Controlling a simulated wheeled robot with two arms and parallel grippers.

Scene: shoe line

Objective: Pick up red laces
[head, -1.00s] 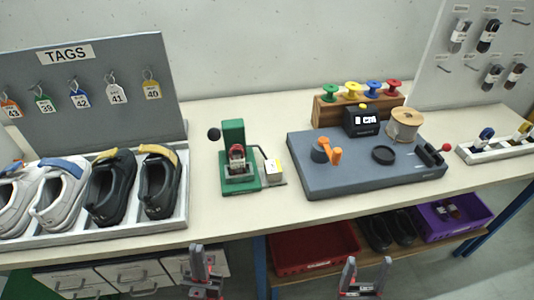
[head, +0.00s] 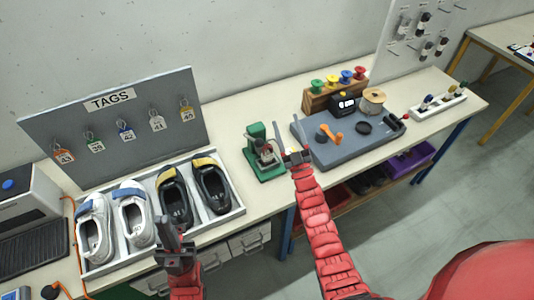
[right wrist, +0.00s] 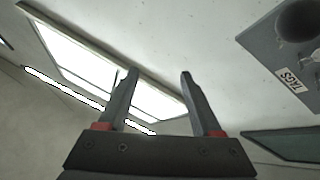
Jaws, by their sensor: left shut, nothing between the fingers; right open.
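The red laces cannot be made out for certain. Small packs (head: 424,22) hang on the grey pegboard at the upper right of the head view, too small to tell their colours. A red spool (head: 359,73) stands at the right end of a wooden rack. My right gripper (head: 292,142) is open and empty, in front of the green press and left of the blue-grey board. In the right wrist view its fingers (right wrist: 158,80) are apart with nothing between them. My left gripper (head: 171,227) is shut and empty, in front of the shoe tray.
A white tray (head: 238,212) holds several shoes. A TAGS board (head: 70,118) stands behind it. The green press (head: 256,139) and blue-grey board (head: 333,153) stand on the bench. A white rack (head: 437,106) is at the right end. Bare bench lies behind the press.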

